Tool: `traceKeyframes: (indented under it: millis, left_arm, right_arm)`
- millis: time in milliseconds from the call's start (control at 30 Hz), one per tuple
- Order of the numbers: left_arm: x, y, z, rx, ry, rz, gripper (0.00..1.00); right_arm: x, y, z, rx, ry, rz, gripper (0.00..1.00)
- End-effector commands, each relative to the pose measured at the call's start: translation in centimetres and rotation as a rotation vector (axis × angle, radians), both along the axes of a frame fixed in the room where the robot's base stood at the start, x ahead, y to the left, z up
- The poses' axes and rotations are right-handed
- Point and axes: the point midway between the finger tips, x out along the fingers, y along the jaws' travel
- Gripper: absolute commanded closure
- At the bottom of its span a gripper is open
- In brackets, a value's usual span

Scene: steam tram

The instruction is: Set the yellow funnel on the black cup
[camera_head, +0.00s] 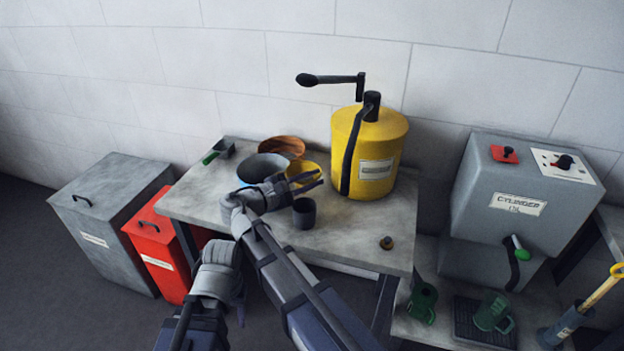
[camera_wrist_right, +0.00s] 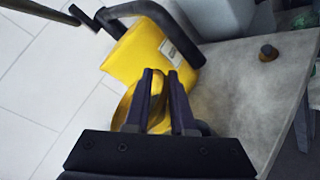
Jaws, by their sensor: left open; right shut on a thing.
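The yellow funnel (camera_head: 306,169) is at my right gripper (camera_head: 312,181), above the table, behind the black cup. My right gripper is shut on the funnel's wall. In the right wrist view the funnel (camera_wrist_right: 123,110) shows beside and between the fingers (camera_wrist_right: 162,75), partly hidden by them. The black cup (camera_head: 304,214) stands upright on the table, just in front of the right gripper and apart from the funnel. It does not show in the right wrist view. My left gripper (camera_head: 241,300) is open and empty, low in front of the table.
A large yellow can (camera_head: 393,135) with a pump handle stands right of the funnel.

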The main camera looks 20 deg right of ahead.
Motion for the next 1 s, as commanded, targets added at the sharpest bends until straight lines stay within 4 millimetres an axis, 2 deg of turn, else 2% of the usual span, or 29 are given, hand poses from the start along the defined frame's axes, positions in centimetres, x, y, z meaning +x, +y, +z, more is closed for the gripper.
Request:
traceKeyframes:
  millis: [33, 500, 1000]
  left_arm:
    - [0.0, 0.0, -0.8, 0.000, 0.000, 0.000, 0.50]
    - [0.0, 0.0, -4.1, 0.000, 0.000, -0.001, 0.50]
    - [0.0, 0.0, -4.3, 0.000, 0.000, 0.000, 0.50]
  right_arm:
    - [0.0, 0.0, -0.8, 0.000, 0.000, 0.000, 1.00]
    - [0.0, 0.0, -4.1, 0.000, 0.000, 0.000, 1.00]
    - [0.0, 0.0, -4.3, 0.000, 0.000, 0.000, 1.00]
